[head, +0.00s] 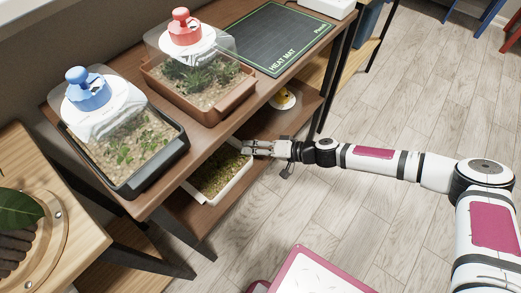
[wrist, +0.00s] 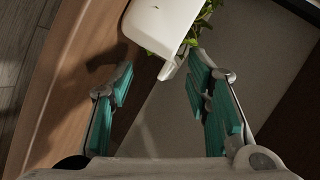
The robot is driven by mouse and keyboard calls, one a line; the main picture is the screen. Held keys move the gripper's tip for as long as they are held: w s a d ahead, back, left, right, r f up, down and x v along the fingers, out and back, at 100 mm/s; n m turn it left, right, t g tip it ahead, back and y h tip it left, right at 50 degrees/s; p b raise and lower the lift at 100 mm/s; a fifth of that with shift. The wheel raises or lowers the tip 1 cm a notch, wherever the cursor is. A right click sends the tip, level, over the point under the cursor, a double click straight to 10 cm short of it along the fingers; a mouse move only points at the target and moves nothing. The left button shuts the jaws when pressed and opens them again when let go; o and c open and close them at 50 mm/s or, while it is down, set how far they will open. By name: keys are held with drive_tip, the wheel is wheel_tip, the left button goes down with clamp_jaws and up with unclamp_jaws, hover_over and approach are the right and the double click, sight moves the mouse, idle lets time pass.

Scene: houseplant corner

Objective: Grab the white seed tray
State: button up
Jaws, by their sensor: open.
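The white seed tray (head: 234,182) stands on the lower shelf of the wooden rack, filled with low green growth. Its back part is hidden under the upper shelf. My gripper (head: 248,147) reaches in from the right at the tray's right end, below the upper shelf edge. In the wrist view the tray's white end (wrist: 165,22) shows at the top, with green leaves beside it. My open gripper (wrist: 161,65) has its teal-padded fingers apart, with the tray's near corner just ahead of and between the tips. I cannot tell whether they touch.
On the upper shelf (head: 207,135) stand a black tray (head: 160,170) with a blue-knobbed clear lid, a terracotta tray (head: 212,115) with a red-knobbed lid, and a heat mat (head: 270,40). A small white-and-yellow item (head: 284,98) sits on the lower shelf. The floor at right is mostly clear.

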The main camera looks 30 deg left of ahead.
clamp_jaws()
drive_tip(key=shift+f, duration=0.1)
